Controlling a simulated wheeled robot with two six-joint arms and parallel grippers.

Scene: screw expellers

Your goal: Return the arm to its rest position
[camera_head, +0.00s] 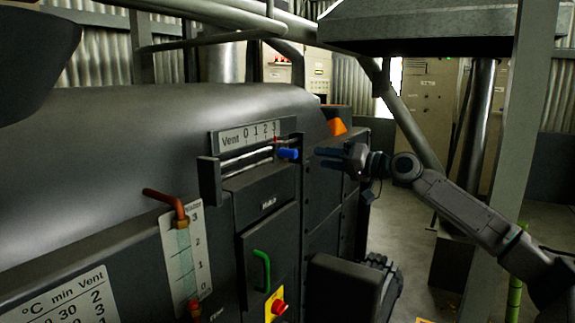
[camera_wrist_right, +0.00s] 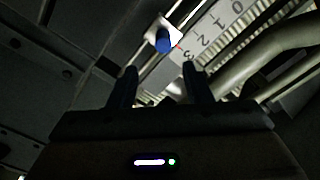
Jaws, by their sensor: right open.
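My right gripper (camera_head: 333,157) is open and empty in the head view, pointing left at the machine. It sits a short gap to the right of the blue knob (camera_head: 288,154) of the vent slider. The slider's red mark is near 3 on the vent scale (camera_head: 247,136). In the right wrist view, the two dark fingers of my right gripper (camera_wrist_right: 158,85) are spread apart. The blue knob (camera_wrist_right: 163,45) lies beyond the fingertips, not between them. The left gripper is not in view.
The dark machine body (camera_head: 130,130) fills the left. A sight gauge (camera_head: 186,255), a green handle (camera_head: 261,270) and a red button (camera_head: 278,307) are on its front. A grey post (camera_head: 513,150) stands at the right, near my right arm. Floor (camera_head: 400,235) shows between them.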

